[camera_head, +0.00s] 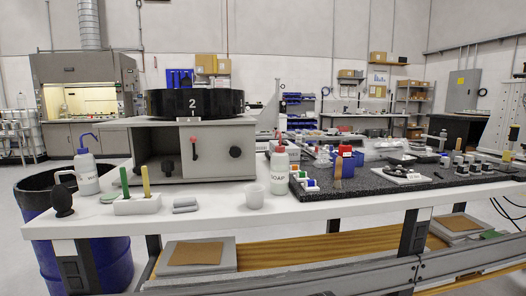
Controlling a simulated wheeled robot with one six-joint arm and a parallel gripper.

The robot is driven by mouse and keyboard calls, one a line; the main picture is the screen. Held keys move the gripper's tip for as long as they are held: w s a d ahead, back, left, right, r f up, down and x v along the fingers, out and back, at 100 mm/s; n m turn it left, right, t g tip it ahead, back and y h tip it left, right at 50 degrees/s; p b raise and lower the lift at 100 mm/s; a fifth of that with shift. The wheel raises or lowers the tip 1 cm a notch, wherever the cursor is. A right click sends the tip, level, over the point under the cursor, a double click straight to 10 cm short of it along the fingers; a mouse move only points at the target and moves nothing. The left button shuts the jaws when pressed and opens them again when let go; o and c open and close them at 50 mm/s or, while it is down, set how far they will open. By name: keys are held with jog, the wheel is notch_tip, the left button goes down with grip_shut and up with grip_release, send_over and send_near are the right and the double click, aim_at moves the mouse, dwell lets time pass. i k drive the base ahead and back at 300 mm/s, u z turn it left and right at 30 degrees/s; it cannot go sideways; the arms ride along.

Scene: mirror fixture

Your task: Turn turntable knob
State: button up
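The turntable (195,103) is a thick black disc with a white "2" on its side. It sits on a grey box housing (215,166) on the white bench, left of centre. A "1" shows on a small light tab below the disc. Which of these is the turntable knob I cannot tell. My gripper is not in view.
A dark mat (440,187) with many small items lies right.

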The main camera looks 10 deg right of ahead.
aim_at(235, 151)
jog(key=z, duration=0.7)
jog(key=i, duration=0.8)
jog(key=u, duration=1.25)
